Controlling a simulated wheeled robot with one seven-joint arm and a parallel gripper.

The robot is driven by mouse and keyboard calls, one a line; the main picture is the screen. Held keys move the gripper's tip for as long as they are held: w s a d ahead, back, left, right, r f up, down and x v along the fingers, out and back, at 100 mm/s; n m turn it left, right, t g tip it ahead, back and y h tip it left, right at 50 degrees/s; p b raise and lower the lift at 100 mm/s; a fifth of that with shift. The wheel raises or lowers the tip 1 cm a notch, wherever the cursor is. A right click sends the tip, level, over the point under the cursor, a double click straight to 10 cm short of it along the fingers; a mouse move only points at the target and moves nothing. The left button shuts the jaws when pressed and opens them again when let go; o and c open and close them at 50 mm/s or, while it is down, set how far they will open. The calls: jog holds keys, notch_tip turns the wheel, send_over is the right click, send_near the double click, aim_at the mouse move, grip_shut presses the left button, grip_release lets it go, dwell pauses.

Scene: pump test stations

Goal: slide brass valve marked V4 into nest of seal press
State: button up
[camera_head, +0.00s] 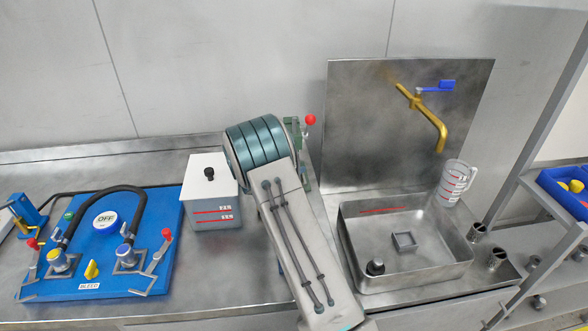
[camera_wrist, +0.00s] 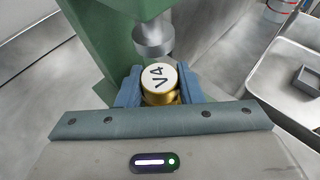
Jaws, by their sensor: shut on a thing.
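The brass valve (camera_wrist: 161,92) has a white top marked V4 and shows in the wrist view. My gripper (camera_wrist: 158,88) is shut on it, with one blue-grey finger at each side. The green seal press (camera_wrist: 113,45) stands right behind the valve, and its round metal ram (camera_wrist: 153,37) hangs just above and beyond the valve's top. The nest is hidden behind the valve and fingers, so I cannot tell whether the valve touches it. In the head view the press (camera_head: 303,150) with its red-knobbed lever is mostly covered by my arm; the valve and gripper are hidden there.
Left of my arm are a grey box (camera_head: 210,205) with a white lid and a blue board (camera_head: 100,271) with hoses and levers. To the right is a metal sink (camera_head: 355,242) under a brass tap (camera_head: 430,120), with a measuring jug (camera_head: 455,183) at its back corner.

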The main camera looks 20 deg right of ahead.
dwell(0.3)
jog(key=o, duration=1.2)
jog(key=shift+a, duration=0.1)
